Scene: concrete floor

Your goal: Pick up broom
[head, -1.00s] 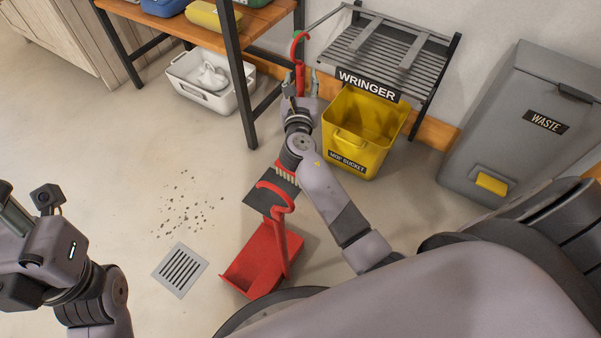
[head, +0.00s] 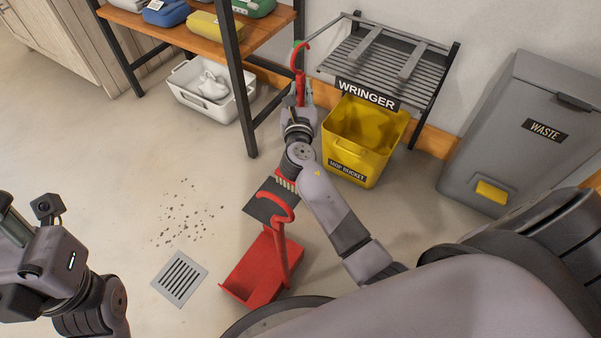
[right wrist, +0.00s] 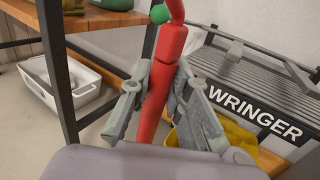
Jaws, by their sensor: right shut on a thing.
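The broom's red handle (right wrist: 158,95) runs upright between the fingers of my right gripper in the right wrist view. In the head view its curved red top (head: 299,52) rises above my right gripper (head: 300,92). The gripper is shut on the handle. Lower down, pale bristles (head: 286,184) show beside my forearm, at the edge of a dark flat piece (head: 265,204). My wrist and forearm hide the handle between. My left gripper (head: 15,225) is partly cut off at the left edge, away from the broom; its fingers do not show clearly.
A red dustpan (head: 250,268) with a hooked handle stands close below the bristles. A yellow mop bucket (head: 355,165), a wringer rack (head: 385,55) and a grey waste bin (head: 520,165) stand right. A shelf leg (head: 240,90) is left. Debris and a floor drain (head: 180,279) lie left.

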